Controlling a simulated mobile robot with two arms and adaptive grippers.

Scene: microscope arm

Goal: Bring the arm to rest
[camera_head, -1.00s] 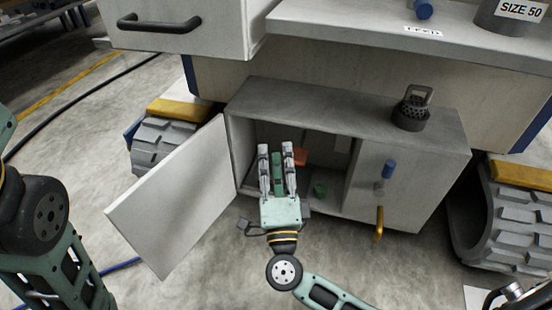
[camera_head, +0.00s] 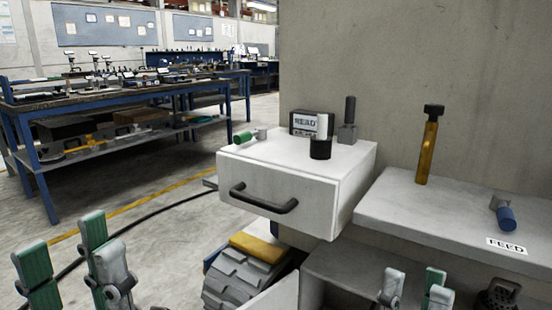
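I cannot tell which thing the task calls the arm. An upright brass-coloured post with a black head (camera_head: 428,145) stands on the grey shelf (camera_head: 400,205) at the right. My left gripper (camera_head: 75,265) is at the lower left, its fingers spread and empty, over the floor. My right gripper (camera_head: 414,290) shows only its fingertips at the bottom edge, in front of the grey cabinet. They stand apart with nothing visible between them. The rest of that gripper is out of frame.
A white drawer unit (camera_head: 275,180) with a black handle carries a READ box (camera_head: 312,123), a black cup (camera_head: 320,149) holding a white cylinder, a green cylinder (camera_head: 243,137) and a dark post on a grey block (camera_head: 348,120). A blue-ended piece (camera_head: 506,218) lies by the FEED label (camera_head: 506,246).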

